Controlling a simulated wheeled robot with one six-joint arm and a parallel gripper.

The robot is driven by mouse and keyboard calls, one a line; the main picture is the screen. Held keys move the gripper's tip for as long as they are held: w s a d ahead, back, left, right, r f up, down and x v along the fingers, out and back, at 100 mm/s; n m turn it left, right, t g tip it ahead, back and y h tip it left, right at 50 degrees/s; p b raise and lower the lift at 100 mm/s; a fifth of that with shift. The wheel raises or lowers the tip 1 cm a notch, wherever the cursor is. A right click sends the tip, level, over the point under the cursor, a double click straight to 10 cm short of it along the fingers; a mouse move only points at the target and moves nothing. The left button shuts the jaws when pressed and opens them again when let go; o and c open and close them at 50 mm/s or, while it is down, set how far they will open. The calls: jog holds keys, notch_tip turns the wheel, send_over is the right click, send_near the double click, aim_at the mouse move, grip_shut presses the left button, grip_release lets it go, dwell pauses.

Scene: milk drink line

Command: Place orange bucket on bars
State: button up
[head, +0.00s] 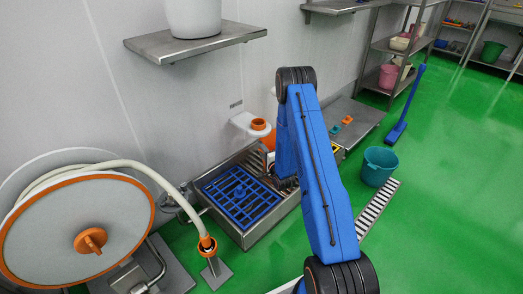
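An orange shape (268,141), which looks like the orange bucket, shows just left of my blue arm, above the back of the steel basin. My arm hides its right side, and I cannot tell what it rests on. Blue bars (238,197) form a grid in the left part of the steel basin (246,238). A small dark blue piece shows on the grid. My arm reaches down behind its own large blue link toward the basin's right part. My gripper's fingers cannot be made out there, so its hold is unclear.
A hose with an orange nozzle (207,244) stands left of the basin, near a large round orange-rimmed lid (75,232). A teal bucket (378,166) stands on the green floor by a drain grate (377,212). A steel shelf (195,42) overhangs the wall.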

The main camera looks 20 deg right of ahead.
jog(key=s, duration=1.2)
jog(key=w+a+r+n+g, duration=0.2)
jog(key=r+n, duration=0.1)
jog(key=r, duration=0.4)
jog(key=w+a+r+n+g, duration=0.1)
jog(key=w+r+n+g, duration=0.15)
jog(key=r, duration=0.55)
jog(key=s+a+r+n+g+h, duration=0.1)
jog(key=s+a+r+n+g, duration=0.3)
jog(key=s+r, duration=0.7)
jog(key=s+a+r+n+g, duration=0.1)
jog(key=s+a+r+n, duration=0.1)
jog(key=s, duration=1)
jog(key=s+a+r+n+g, duration=0.2)
jog(key=s+r, duration=0.5)
jog(key=s, duration=0.5)
jog(key=s+a+r+n+g+y, duration=0.1)
jog(key=s+a+r+n, duration=0.3)
jog(key=s, duration=0.9)
jog(key=shift+a+r+g, duration=0.35)
jog(key=shift+a+r, duration=0.15)
jog(key=shift+a, duration=0.1)
jog(key=shift+n, duration=0.25)
